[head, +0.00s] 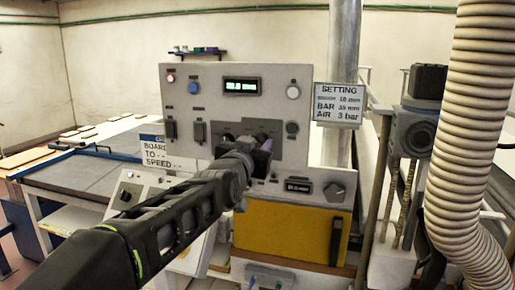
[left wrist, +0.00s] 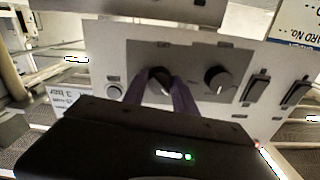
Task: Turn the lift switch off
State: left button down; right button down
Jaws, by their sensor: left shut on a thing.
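The grey control panel (head: 230,100) stands in front of me. My left gripper (head: 262,150) reaches its lower middle. In the left wrist view, its two purple fingers (left wrist: 160,92) are shut on a dark rotary switch (left wrist: 160,76) on a darker plate. The fingers hide part of that switch, and I cannot read its label or setting. A second round black knob (left wrist: 218,80) sits beside it, apart from the fingers. Two black rocker switches (left wrist: 257,88) are farther along the panel; they also show at left in the head view (head: 199,132). My right gripper is not in view.
The panel has a lit green display (head: 241,86), and a settings sign (head: 338,103) hangs at its right. A yellow box (head: 290,230) is below. A ribbed hose (head: 480,130) stands at right. A conveyor table (head: 80,175) lies at left.

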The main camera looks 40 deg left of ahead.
pick_arm(q)
jog(key=shift+f+m+b, duration=0.25)
jog(key=shift+m+b, duration=0.75)
jog(key=shift+m, duration=0.2)
jog(key=m+b, duration=0.3)
jog(key=shift+r+m+b, duration=0.15)
jog(key=shift+m+b, duration=0.6)
jog(key=shift+m, duration=0.25)
jog(key=shift+r+m+b, duration=0.1)
jog(key=shift+m+b, duration=0.6)
jog(key=shift+m, duration=0.3)
jog(key=c, duration=1)
grip_release()
